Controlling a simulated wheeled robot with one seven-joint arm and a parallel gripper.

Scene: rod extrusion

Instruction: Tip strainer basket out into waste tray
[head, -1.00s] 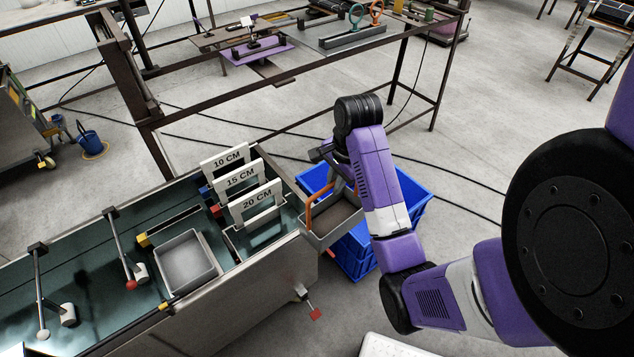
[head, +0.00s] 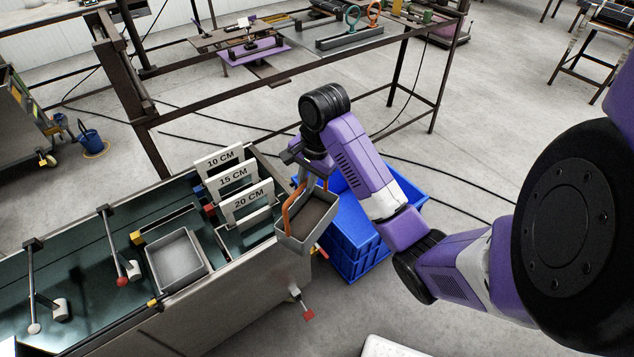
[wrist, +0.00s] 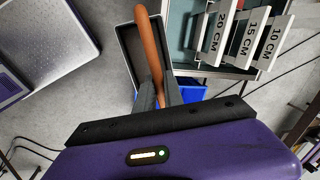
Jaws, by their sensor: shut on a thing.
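The strainer basket (head: 308,218) is a grey rectangular pan with an orange handle (wrist: 152,45). My gripper (head: 308,178) is shut on the orange handle, and the wrist view shows both fingers (wrist: 159,92) on either side of it. The basket hangs in the air beside the bench's right end, slightly tilted, with its open side up. Its inside looks dark, and I cannot tell what it holds. A shallow grey open tray (head: 204,268), which may be the waste tray, sits on the bench to the left of the basket. It looks empty.
Signs for 10, 15 and 20 cm (head: 247,203) stand over slots between tray and basket. Blue crates (head: 365,238) stand on the floor behind the basket. Lever rods (head: 114,245) rise left of the tray. A white perforated panel (wrist: 45,40) shows in the wrist view.

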